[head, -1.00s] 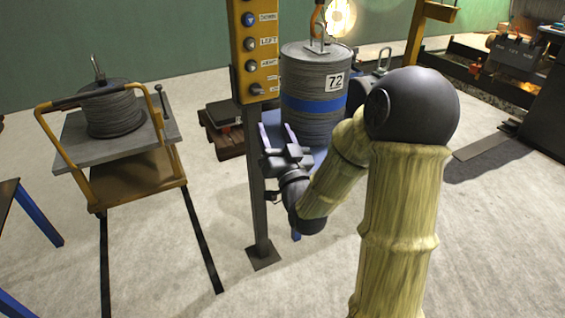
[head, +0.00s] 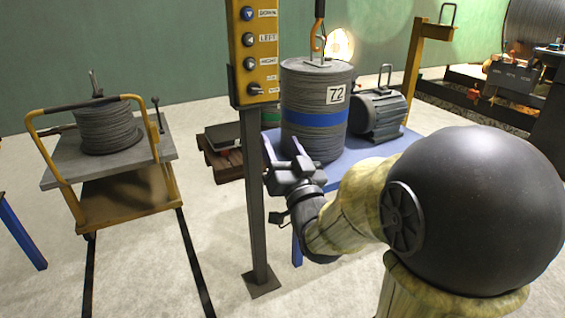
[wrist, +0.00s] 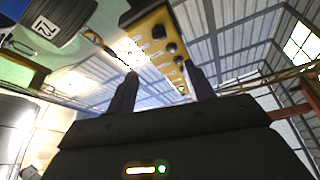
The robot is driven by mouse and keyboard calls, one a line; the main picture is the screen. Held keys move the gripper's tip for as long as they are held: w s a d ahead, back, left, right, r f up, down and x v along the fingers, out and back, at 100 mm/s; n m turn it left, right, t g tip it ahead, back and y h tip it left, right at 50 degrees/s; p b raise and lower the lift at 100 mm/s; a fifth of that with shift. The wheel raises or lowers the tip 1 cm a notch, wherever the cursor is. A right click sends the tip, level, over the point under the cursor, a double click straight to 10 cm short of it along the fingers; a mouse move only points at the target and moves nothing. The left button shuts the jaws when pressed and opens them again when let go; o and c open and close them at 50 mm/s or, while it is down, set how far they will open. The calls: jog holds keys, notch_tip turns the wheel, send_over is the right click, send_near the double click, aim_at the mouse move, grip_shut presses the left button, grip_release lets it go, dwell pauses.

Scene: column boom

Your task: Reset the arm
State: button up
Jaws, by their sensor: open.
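My gripper (head: 284,152) is open and empty, with its two fingers apart, in front of the control post. In the wrist view my gripper (wrist: 163,88) points up toward the yellow button box and the roof, with nothing between the fingers. My arm bends at a large dark joint at the right of the head view.
A grey drum marked 72 (head: 317,85) with a blue band hangs at a hook (head: 317,40) by the blue table (head: 345,155). A motor (head: 380,115) is on the table. A yellow cart (head: 130,190) with a cable coil (head: 105,128) stands left. Floor between is clear.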

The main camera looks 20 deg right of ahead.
jog(key=shift+s+f+b, duration=0.1)
jog(key=shift+s+b, duration=0.2)
jog(key=shift+b, duration=0.1)
notch_tip(320, 180, down, 10)
jog(key=s+g+h+p, duration=0.2)
jog(key=g+p, duration=0.6)
jog(key=g, duration=0.3)
jog(key=s+a+f+n+g+p, duration=0.1)
jog(key=s+f+n+g+p, duration=0.25)
jog(key=s+g+p, duration=0.6)
jog(key=s+r+p, duration=0.3)
jog(key=r+p, duration=3.1)
jog(key=r, duration=0.3)
jog(key=shift+s+a+m+t, duration=0.15)
jog(key=shift+m+t, duration=0.2)
jog(key=shift+m, duration=0.1)
